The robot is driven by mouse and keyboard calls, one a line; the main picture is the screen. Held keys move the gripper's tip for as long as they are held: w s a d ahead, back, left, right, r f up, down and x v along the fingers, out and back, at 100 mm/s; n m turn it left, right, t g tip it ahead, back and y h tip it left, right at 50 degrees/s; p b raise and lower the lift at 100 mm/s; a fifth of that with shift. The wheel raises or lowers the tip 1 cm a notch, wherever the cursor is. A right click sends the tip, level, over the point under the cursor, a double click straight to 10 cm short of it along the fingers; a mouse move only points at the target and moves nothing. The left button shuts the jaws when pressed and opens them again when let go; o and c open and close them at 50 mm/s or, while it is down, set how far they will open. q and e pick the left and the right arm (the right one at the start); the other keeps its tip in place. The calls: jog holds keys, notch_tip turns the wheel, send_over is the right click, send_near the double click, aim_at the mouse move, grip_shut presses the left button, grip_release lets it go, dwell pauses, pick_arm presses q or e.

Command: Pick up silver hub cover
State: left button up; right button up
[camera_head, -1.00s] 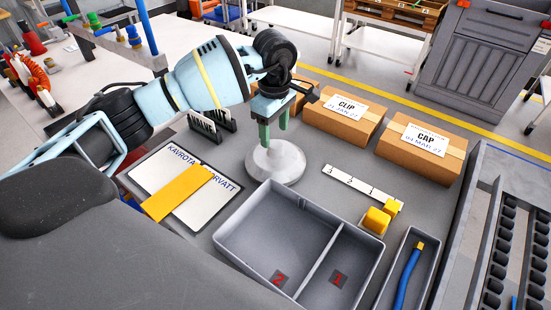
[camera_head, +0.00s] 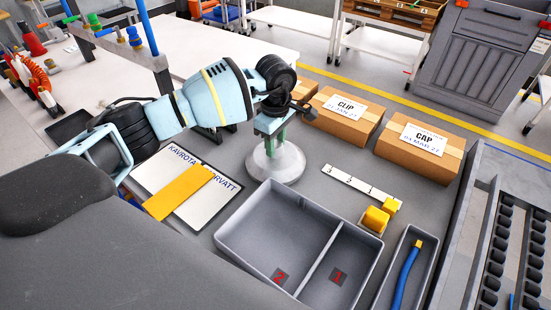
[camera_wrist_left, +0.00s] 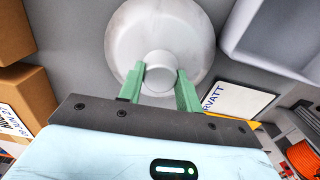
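The silver hub cover (camera_head: 283,168) is a pale round disc with a raised centre knob, lying on the grey table behind the divided tray. In the left wrist view the hub cover (camera_wrist_left: 190,42) shows its face and knob. My left gripper (camera_head: 270,143) is directly above it, pointing down. Its green fingers, in the left wrist view (camera_wrist_left: 160,78), stand apart on either side of the knob. I cannot tell whether they touch it. The far side of the knob is partly hidden in the head view. My right gripper is not in view.
A grey divided tray (camera_head: 315,210) marked 2 and 1 stands just in front of the cover. A white board with a yellow strip (camera_head: 180,193) lies to the left. Cardboard boxes (camera_head: 420,153) stand behind right, with a white ruler (camera_head: 360,187) and yellow blocks before them.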

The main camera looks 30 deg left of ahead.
aim_at(276, 144)
pick_arm(q)
grip_shut()
jog(key=shift+r, duration=0.15)
notch_tip(276, 144, up, 10)
dwell(0.5)
